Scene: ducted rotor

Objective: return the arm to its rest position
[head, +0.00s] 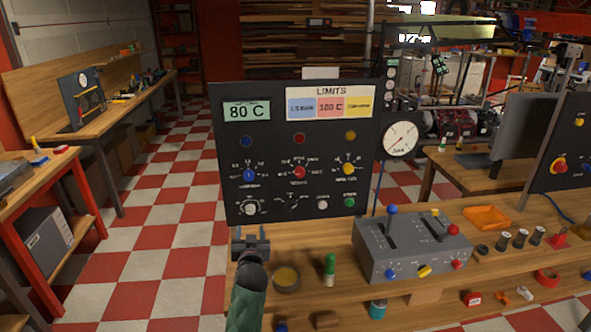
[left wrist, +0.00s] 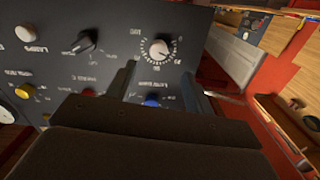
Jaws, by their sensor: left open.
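My left gripper (head: 250,240) is in the head view, low in front of the left bottom corner of the black control panel (head: 268,150). It is open and empty. In the left wrist view its two fingers (left wrist: 159,82) stand apart, with the panel's white knob (left wrist: 160,48) beyond the gap between them and a blue knob (left wrist: 152,101) partly hidden below. In the head view the white knob (head: 250,208) shows just above the gripper, uncovered. My green-sleeved forearm (head: 248,300) reaches in from the bottom. My right gripper is not in view.
The wooden workbench (head: 420,300) carries a grey lever box (head: 412,248), a round dish (head: 286,279), a green-capped bottle (head: 330,268) and an orange tray (head: 487,218). A gauge (head: 399,139) stands right of the panel. The checkered floor (head: 170,230) to the left is clear.

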